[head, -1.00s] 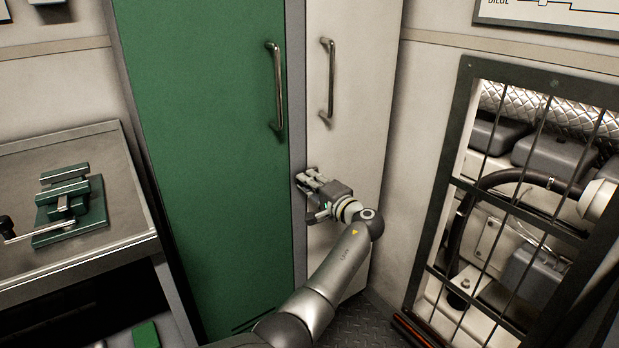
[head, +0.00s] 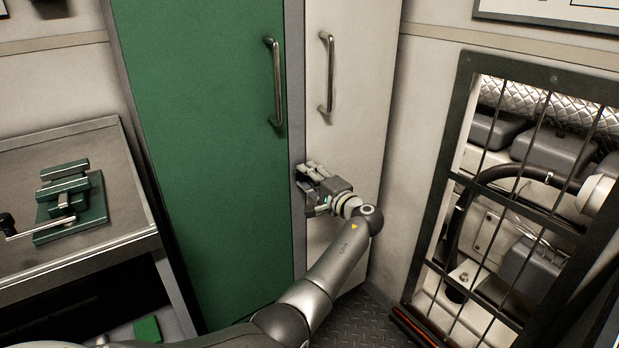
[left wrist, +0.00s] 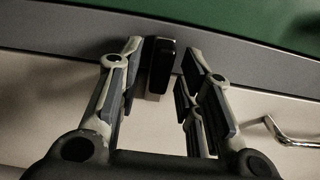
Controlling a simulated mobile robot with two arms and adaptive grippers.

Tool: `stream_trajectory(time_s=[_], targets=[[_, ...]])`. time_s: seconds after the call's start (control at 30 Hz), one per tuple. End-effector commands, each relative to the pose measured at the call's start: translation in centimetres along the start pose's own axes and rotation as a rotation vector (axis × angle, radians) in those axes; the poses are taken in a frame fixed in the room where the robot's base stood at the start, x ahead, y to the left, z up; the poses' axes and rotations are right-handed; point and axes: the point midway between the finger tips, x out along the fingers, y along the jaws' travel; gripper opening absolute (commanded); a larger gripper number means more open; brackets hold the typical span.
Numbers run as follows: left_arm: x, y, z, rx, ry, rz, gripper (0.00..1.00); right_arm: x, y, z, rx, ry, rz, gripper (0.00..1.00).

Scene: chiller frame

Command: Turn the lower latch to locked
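The lower latch (left wrist: 161,66) shows in the left wrist view as a small black block on the grey post (left wrist: 80,48), its long side running across the post towards the pale panel. My left gripper (left wrist: 162,58) is open, with one finger on each side of the latch. Gaps show between the fingers and the latch, wider on the right. In the head view my left gripper (head: 308,175) is at the grey post beside the green door (head: 205,150), and it hides the latch there. My right gripper is not in view.
The pale panel (head: 345,100) has a bar handle (head: 327,70) above my gripper, and the green door has another (head: 276,80). A barred frame (head: 447,190) stands at the right. A bench with a green vise (head: 75,205) is at the left.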

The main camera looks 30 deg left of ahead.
Motion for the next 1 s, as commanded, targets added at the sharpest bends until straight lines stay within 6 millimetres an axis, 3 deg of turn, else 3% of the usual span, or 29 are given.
stream_trajectory(time_s=[0.37,0.8,1.0], targets=[[-0.6,0.1,0.0,-0.001,-0.001,0.002,0.36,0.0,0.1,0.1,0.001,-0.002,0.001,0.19],[-9.1,0.1,-0.1,-0.002,0.001,0.003,0.36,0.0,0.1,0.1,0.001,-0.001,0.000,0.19],[-11.5,0.1,0.0,-0.001,0.000,0.002,0.36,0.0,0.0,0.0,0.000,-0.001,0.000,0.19]])
